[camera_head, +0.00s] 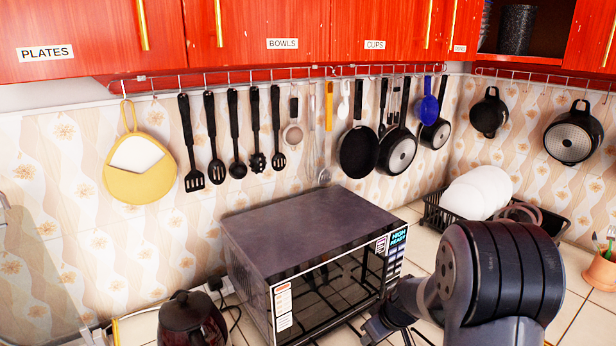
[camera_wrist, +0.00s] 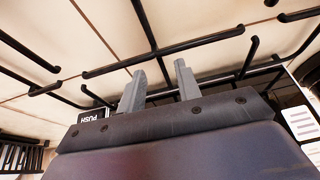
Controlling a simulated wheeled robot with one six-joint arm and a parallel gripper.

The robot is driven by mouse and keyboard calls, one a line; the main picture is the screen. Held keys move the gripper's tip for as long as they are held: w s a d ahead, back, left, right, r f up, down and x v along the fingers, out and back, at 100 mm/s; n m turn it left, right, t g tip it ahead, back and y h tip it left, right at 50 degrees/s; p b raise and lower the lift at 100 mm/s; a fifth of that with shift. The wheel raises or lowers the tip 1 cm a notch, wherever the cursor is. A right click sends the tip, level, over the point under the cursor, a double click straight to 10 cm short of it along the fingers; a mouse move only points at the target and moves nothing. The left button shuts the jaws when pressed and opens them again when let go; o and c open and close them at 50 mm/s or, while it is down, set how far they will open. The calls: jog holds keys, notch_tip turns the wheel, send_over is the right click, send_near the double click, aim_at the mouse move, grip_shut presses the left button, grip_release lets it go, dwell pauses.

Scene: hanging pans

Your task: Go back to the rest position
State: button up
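My gripper (camera_wrist: 158,85) shows in the wrist view as two grey fingers standing apart, with nothing between them. Black metal bars (camera_wrist: 190,45) over a pale tiled surface lie beyond the fingertips. I cannot tell whether the fingers touch the bars. In the head view my dark arm is at the lower right, bent down beside the front of the microwave (camera_head: 300,235). The arm's end is partly hidden there, low in the picture.
A black kettle (camera_head: 190,318) stands left of the microwave. A dish rack (camera_head: 440,217) with white plates (camera_head: 478,192) stands behind my arm. A utensil pot (camera_head: 601,272) is at the far right. Pans and utensils hang from a wall rail (camera_head: 235,80) under red cupboards (camera_head: 260,25).

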jog(key=x, duration=0.2)
jog(key=shift+a+f, duration=0.15)
jog(key=shift+f, duration=0.2)
jog(key=shift+w+r+p, duration=0.25)
jog(key=shift+r+p, duration=0.05)
jog(key=shift+p, duration=0.25)
notch_tip(320, 180, up, 20)
jog(key=s+p, duration=0.1)
jog(key=p, duration=0.5)
jog(key=shift+s+d, duration=0.15)
jog(key=shift+d, duration=0.2)
